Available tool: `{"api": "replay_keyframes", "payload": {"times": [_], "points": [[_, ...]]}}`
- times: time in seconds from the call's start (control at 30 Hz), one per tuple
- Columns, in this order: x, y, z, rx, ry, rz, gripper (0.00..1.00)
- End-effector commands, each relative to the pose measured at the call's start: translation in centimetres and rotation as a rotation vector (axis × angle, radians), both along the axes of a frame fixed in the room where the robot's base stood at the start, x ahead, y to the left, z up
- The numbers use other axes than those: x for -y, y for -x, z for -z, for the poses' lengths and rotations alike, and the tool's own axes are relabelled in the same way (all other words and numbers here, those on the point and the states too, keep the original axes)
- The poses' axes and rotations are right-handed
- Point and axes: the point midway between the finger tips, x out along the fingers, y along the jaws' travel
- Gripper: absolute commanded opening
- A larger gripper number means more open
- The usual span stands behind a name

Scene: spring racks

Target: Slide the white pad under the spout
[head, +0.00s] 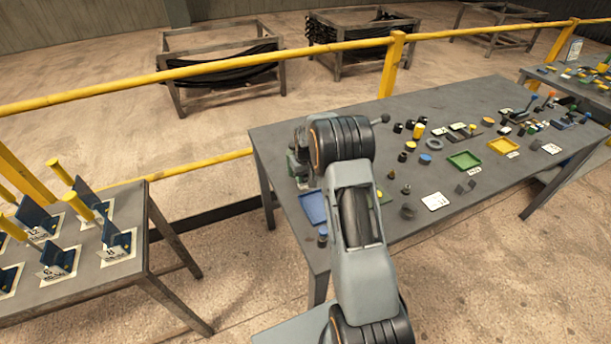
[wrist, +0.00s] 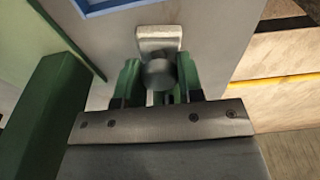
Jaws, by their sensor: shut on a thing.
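In the wrist view a pale, whitish plate (wrist: 158,33), which looks like the white pad, lies just beyond the fingertips. A round grey knob (wrist: 158,74) stands at its near end. My gripper (wrist: 158,82) is shut on this knob, with a green finger on each side. Whether the knob is fixed to the plate cannot be told. A green upright block (wrist: 40,115) stands close on the left. In the head view a green machine (head: 297,162) shows partly behind my arm, which hides my gripper and the pad. The spout cannot be made out.
A blue tray (head: 312,207) lies near the left end of the grey table (head: 275,150); its edge shows in the wrist view (wrist: 100,6). Green (head: 464,160) and yellow (head: 503,146) trays and several small parts lie to the right. The table's edge is close on the wrist view's right.

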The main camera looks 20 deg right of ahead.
Motion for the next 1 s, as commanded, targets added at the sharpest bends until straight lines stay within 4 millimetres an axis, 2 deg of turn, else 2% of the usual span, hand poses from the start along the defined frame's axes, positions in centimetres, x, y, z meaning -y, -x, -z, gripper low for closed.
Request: {"api": "replay_keyframes", "payload": {"times": [0.33, 0.37, 0.67, 1.0], "points": [[-0.53, -0.1, -0.01, 0.0, 0.0, 0.0, 0.11], [-0.53, -0.1, -0.01, 0.0, 0.0, 0.0, 0.35], [-0.51, -0.1, -0.01, 0.0, 0.0, 0.0, 0.64], [-0.5, -0.08, -0.61, 0.002, 0.0, 0.0, 0.64]]}}
